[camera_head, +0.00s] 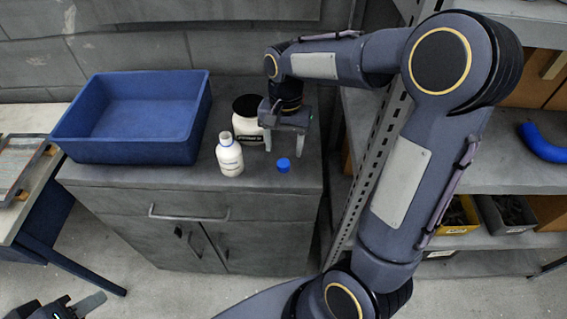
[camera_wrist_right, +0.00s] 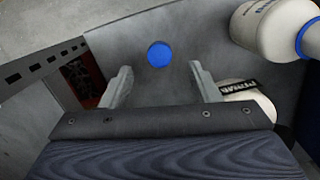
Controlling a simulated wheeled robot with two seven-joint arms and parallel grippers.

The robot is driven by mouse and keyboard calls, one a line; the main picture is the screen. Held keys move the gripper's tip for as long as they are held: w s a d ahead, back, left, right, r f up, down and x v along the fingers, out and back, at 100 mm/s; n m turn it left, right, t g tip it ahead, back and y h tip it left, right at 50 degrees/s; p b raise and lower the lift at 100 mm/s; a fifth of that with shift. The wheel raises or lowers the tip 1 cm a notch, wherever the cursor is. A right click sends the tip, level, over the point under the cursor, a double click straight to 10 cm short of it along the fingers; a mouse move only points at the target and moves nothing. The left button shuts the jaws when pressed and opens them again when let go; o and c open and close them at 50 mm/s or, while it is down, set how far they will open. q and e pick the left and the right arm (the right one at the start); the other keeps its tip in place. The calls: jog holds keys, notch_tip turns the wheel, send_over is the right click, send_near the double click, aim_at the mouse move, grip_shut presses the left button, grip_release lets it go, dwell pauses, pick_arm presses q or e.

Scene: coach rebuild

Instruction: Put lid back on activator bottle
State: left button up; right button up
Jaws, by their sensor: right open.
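The white activator bottle (camera_head: 231,160) stands upright and uncapped on the grey cabinet top; a blue ring shows at its neck. It also shows at the upper right of the right wrist view (camera_wrist_right: 262,30). The small blue lid (camera_head: 283,166) lies on the cabinet top to the right of the bottle. It shows between and just beyond my fingertips in the right wrist view (camera_wrist_right: 158,54). My right gripper (camera_head: 284,149) is open and empty, fingers pointing down near the lid. My left gripper (camera_head: 62,307) is partly cut off at the lower left, away from the cabinet.
A white jar with a black lid (camera_head: 246,107) stands behind the bottle, close to my right gripper. A large blue bin (camera_head: 135,150) fills the cabinet's left side. Shelving (camera_head: 500,155) stands to the right.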

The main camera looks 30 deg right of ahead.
aim_at(284, 163)
jog(key=shift+s+a+f, duration=0.1)
jog(key=shift+f, duration=1.2)
jog(key=shift+s+a+f, duration=0.1)
jog(key=shift+f, duration=1.15)
jog(key=shift+c, duration=0.5)
jog(key=c, duration=1)
